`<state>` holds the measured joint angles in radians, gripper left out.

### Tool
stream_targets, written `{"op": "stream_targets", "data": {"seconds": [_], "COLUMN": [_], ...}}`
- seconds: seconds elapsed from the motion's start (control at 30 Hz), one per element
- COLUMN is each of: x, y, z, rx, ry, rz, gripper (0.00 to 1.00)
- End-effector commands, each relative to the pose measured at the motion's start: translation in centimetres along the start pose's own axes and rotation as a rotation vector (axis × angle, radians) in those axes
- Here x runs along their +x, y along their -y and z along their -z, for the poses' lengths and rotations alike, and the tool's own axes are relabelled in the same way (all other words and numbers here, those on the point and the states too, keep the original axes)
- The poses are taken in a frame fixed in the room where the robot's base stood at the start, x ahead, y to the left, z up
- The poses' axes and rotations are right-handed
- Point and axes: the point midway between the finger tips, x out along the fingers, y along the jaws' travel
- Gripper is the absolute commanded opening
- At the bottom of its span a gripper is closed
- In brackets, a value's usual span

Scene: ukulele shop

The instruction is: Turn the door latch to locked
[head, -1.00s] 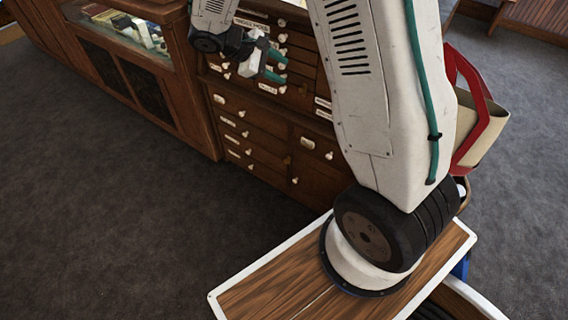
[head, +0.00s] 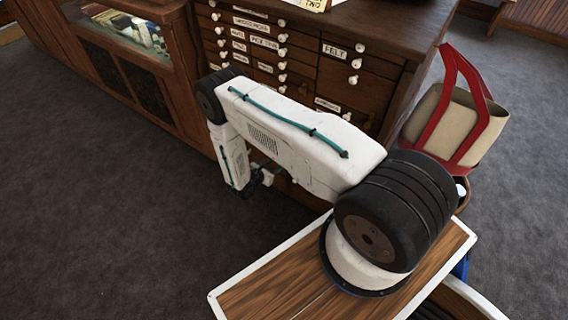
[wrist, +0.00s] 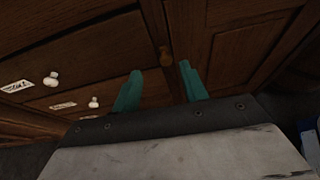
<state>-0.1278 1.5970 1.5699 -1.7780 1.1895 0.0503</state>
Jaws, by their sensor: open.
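In the wrist view my gripper (wrist: 158,82) is open, with its two teal fingers apart and nothing between them. A small brown latch-like piece (wrist: 165,56) is on the wooden cabinet front, just beyond the gap between the fingertips. It looks roughly upright, but the view is too dark and small to tell its exact setting. The fingers do not appear to touch it. In the head view my gripper (head: 264,176) is low in front of the cabinet, and my arm hides much of it and the latch area.
The wooden drawer cabinet (head: 392,62) has labelled drawers with white knobs (wrist: 52,79). A glass-topped case (head: 118,30) is at the back left. Grey carpet (head: 110,220) is clear at the left.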

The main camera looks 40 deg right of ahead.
Motion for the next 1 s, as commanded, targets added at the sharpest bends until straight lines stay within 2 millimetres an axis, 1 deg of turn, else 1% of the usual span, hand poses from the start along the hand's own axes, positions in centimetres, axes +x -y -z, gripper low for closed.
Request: {"op": "stream_targets", "data": {"seconds": [0.03, 0.13, 0.27, 0.5, 0.6, 0.77, 1.0], "x": [0.2, 0.7, 2.1, 6.0, 7.2, 8.1, 8.2], "y": [0.4, 0.8, 0.9, 0.8, 0.8, 0.7, 0.7], "z": [1.0, 1.9, 2.0, 2.0, 2.0, 1.9, 1.9], "rx": [-0.016, -0.031, -0.032, -0.031, -0.032, -0.032, -0.032], "ry": [-0.003, -0.007, -0.007, -0.007, -0.007, -0.006, -0.007], "rz": [-0.01, -0.02, -0.021, -0.019, -0.021, -0.021, -0.022], "gripper": [0.43, 0.43, 0.43, 0.43, 0.43, 0.43, 0.43]}}
